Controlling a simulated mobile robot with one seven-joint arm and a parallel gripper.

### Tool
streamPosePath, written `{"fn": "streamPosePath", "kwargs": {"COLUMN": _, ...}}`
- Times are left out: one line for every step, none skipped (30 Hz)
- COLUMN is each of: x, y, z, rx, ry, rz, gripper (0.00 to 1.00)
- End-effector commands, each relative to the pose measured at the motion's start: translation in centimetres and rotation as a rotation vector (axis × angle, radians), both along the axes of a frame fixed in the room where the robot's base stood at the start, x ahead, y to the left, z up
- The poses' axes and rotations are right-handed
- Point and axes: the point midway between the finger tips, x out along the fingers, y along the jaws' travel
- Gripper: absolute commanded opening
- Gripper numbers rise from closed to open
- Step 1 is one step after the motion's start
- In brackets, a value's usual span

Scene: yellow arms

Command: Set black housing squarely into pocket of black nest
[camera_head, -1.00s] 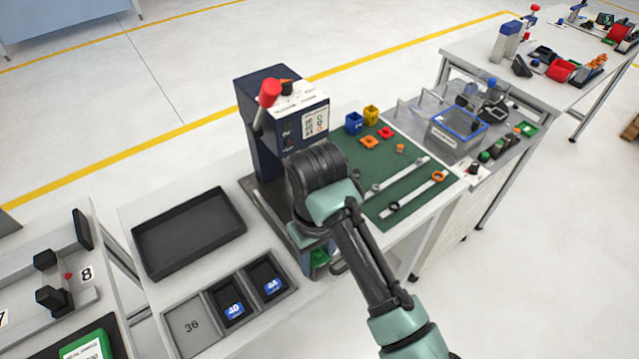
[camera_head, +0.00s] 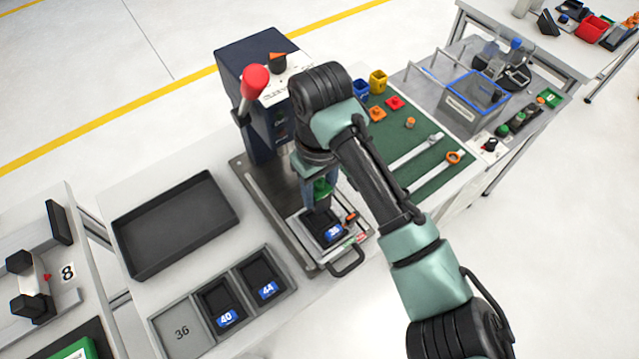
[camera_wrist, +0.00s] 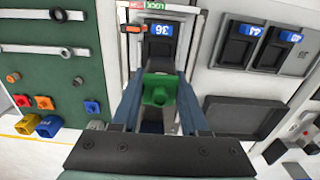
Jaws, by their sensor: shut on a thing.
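The black nest (camera_head: 331,233) lies on the press's base plate, its blue label reading 36; it also shows in the wrist view (camera_wrist: 160,48). My gripper (camera_head: 321,200) points down over the nest's rear side, its two blue-grey fingers closed on a green piece (camera_wrist: 160,97) with a raised square boss. The green piece also shows in the head view (camera_head: 322,188). Dark shapes lie between the green piece and the nest. I cannot tell the black housing apart from the dark nest and fingers, nor whether anything touches the pocket.
The navy press (camera_head: 245,85) with a red-knobbed lever (camera_head: 254,82) stands close behind my gripper. An orange-tipped clamp (camera_head: 351,218) sits beside the nest. An empty black tray (camera_head: 175,225) and a grey rack (camera_head: 180,332) with nests 40 and 44 are at left.

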Motion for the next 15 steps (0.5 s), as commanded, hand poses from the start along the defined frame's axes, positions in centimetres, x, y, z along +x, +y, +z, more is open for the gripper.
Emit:
{"fn": "streamPosePath", "kwargs": {"x": 0.0, "y": 0.0, "z": -0.6, "rx": -0.001, "ry": -0.001, "rz": 0.0, "gripper": 0.0}}
{"fn": "streamPosePath", "kwargs": {"x": 0.0, "y": 0.0, "z": -0.8, "rx": -0.001, "ry": -0.001, "rz": 0.0, "gripper": 0.0}}
{"fn": "streamPosePath", "kwargs": {"x": 0.0, "y": 0.0, "z": -1.1, "rx": -0.001, "ry": -0.001, "rz": 0.0, "gripper": 0.0}}
{"fn": "streamPosePath", "kwargs": {"x": 0.0, "y": 0.0, "z": -1.3, "rx": -0.001, "ry": -0.001, "rz": 0.0, "gripper": 0.0}}
{"fn": "streamPosePath", "kwargs": {"x": 0.0, "y": 0.0, "z": -1.6, "rx": -0.001, "ry": -0.001, "rz": 0.0, "gripper": 0.0}}
{"fn": "streamPosePath", "kwargs": {"x": 0.0, "y": 0.0, "z": -1.8, "rx": -0.001, "ry": -0.001, "rz": 0.0, "gripper": 0.0}}
{"fn": "streamPosePath", "kwargs": {"x": 0.0, "y": 0.0, "z": -2.0, "rx": -0.001, "ry": -0.001, "rz": 0.001, "gripper": 0.0}}
{"fn": "streamPosePath", "kwargs": {"x": 0.0, "y": 0.0, "z": -2.2, "rx": -0.001, "ry": -0.001, "rz": 0.001, "gripper": 0.0}}
{"fn": "streamPosePath", "kwargs": {"x": 0.0, "y": 0.0, "z": -2.5, "rx": -0.001, "ry": -0.001, "rz": 0.001, "gripper": 0.0}}
{"fn": "streamPosePath", "kwargs": {"x": 0.0, "y": 0.0, "z": -2.7, "rx": -0.001, "ry": -0.001, "rz": 0.001, "gripper": 0.0}}
{"fn": "streamPosePath", "kwargs": {"x": 0.0, "y": 0.0, "z": -2.9, "rx": -0.001, "ry": -0.001, "rz": 0.001, "gripper": 0.0}}
{"fn": "streamPosePath", "kwargs": {"x": 0.0, "y": 0.0, "z": -3.2, "rx": -0.001, "ry": -0.001, "rz": 0.001, "gripper": 0.0}}
{"fn": "streamPosePath", "kwargs": {"x": 0.0, "y": 0.0, "z": -3.4, "rx": -0.001, "ry": -0.001, "rz": 0.001, "gripper": 0.0}}
{"fn": "streamPosePath", "kwargs": {"x": 0.0, "y": 0.0, "z": -3.6, "rx": -0.001, "ry": -0.001, "rz": 0.001, "gripper": 0.0}}
{"fn": "streamPosePath", "kwargs": {"x": 0.0, "y": 0.0, "z": -3.9, "rx": -0.001, "ry": -0.001, "rz": 0.001, "gripper": 0.0}}
